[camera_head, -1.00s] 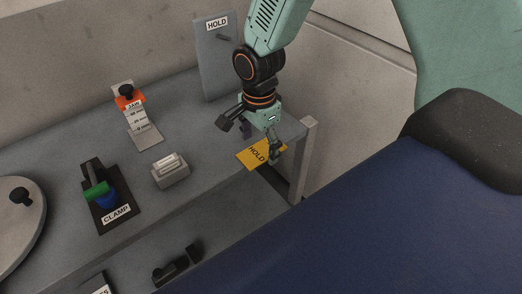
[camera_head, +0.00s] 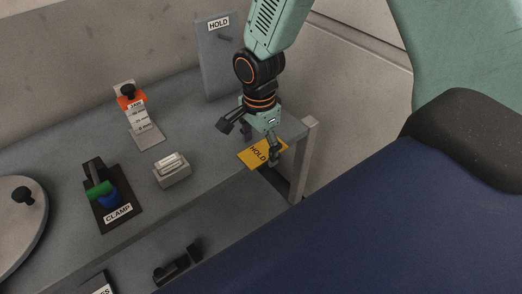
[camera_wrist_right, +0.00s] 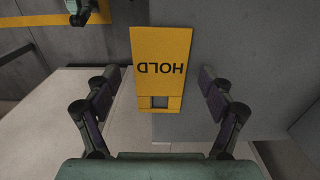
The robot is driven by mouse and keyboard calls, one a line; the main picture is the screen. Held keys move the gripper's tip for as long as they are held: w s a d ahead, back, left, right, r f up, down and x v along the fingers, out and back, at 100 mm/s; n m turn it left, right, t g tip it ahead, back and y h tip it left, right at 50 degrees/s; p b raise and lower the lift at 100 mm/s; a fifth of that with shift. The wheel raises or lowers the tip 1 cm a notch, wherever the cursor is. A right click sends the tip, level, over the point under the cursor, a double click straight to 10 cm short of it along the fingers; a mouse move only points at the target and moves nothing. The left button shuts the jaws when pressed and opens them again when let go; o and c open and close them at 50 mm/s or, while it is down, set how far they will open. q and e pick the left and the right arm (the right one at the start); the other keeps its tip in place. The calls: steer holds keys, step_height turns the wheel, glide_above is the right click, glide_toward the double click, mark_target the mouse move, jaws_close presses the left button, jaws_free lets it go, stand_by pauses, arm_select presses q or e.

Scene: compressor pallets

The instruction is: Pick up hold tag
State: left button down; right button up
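The yellow hold tag (camera_head: 254,157) lies flat at the right end of the grey bench, by its front edge, with HOLD in dark letters. In the right wrist view the tag (camera_wrist_right: 160,45) lies between the fingers, its lettering upside down and a small grey square near its lower end. One side of the tag reaches past the bench edge. My right gripper (camera_head: 260,146) is right over the tag. Its fingers (camera_wrist_right: 160,82) are open, one on each side, with gaps to the tag. My left gripper is not in view.
A grey HOLD board (camera_head: 215,65) stands behind the arm. A small grey block (camera_head: 171,172), the CLAMP stand (camera_head: 116,212), an orange-topped gauge (camera_head: 146,133) and a round plate (camera_head: 20,225) are to the left. A bench post (camera_head: 304,160) rises just right of the tag.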

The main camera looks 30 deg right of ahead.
mark_target(260, 152)
steer(key=shift+d, duration=0.2)
steer(key=c, duration=0.6)
steer(key=shift+a, duration=0.1)
steer(key=c, duration=0.3)
steer(key=shift+r, duration=0.2)
steer(key=shift+r+p, duration=0.75)
steer(key=shift+r, duration=4.25)
